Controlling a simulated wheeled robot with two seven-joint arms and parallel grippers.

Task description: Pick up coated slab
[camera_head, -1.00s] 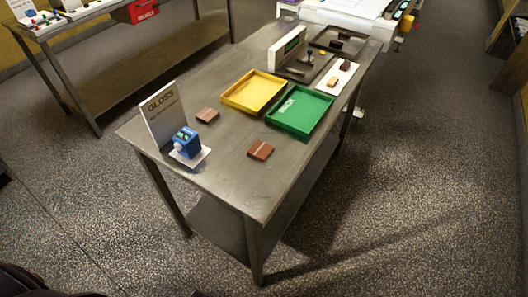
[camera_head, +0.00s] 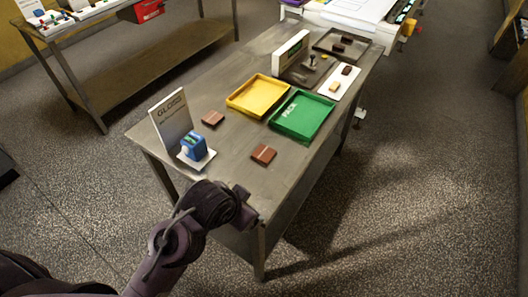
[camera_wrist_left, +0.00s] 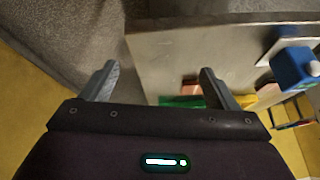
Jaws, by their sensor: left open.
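Two brown slabs lie flat on the steel table: a near slab (camera_head: 263,154) close to the front edge and a far slab (camera_head: 213,118) in front of the yellow tray (camera_head: 240,105). Each has a paler line across it. My left gripper (camera_head: 243,205) is at the table's near edge, short of the near slab, and holds nothing. In the left wrist view its two fingers (camera_wrist_left: 157,75) are spread apart, with a brown slab (camera_wrist_left: 190,88) partly hidden by the right finger. My right gripper is not in view.
A green tray (camera_head: 316,136) marked PACK stands beside the yellow one. A blue gloss device (camera_head: 194,147) on a white pad and an upright GLOSS sign (camera_head: 171,118) stand at the table's left. A white board (camera_head: 352,77) with small pieces lies farther back.

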